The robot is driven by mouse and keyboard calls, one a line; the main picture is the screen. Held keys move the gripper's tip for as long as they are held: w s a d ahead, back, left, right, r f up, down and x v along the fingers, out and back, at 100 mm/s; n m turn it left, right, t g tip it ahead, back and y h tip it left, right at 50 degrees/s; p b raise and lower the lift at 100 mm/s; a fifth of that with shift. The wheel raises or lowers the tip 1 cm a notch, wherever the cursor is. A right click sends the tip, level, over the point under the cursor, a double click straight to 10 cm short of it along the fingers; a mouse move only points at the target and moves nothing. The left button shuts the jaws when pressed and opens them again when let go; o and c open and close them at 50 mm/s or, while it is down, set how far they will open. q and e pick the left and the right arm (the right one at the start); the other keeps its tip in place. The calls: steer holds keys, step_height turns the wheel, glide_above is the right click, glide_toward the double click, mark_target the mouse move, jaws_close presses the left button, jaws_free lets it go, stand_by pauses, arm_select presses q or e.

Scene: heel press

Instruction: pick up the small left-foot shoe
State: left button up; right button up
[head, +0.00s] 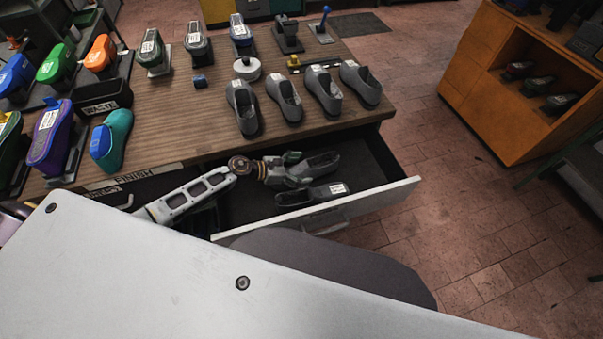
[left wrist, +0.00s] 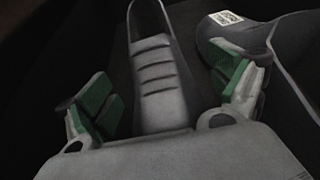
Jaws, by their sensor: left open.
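Two dark grey shoes lie in the open drawer. The farther shoe (head: 321,163) is directly ahead of my left gripper (head: 293,169). The nearer shoe (head: 314,195), with a white label, lies beside it towards the drawer front. In the left wrist view, the farther shoe (left wrist: 153,62) lies between the spread green-padded fingers of my left gripper (left wrist: 168,92), with a gap on both sides. The labelled shoe (left wrist: 245,36) is beyond the right finger. I cannot read the labels, so size and foot are unclear. My right gripper is out of view.
The drawer (head: 385,196) is pulled out below the wooden bench (head: 190,120); its walls stand close around the shoes. Several grey shoes (head: 285,100) and coloured ones (head: 112,140) stand on the bench top. An orange shelf (head: 480,80) is at the right, past open brick floor.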

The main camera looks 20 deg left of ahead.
arm_select(q)
steer(key=shift+d, duration=0.1)
stand_by(0.4)
steer(key=shift+w, duration=0.1)
steer(key=c, duration=1.3)
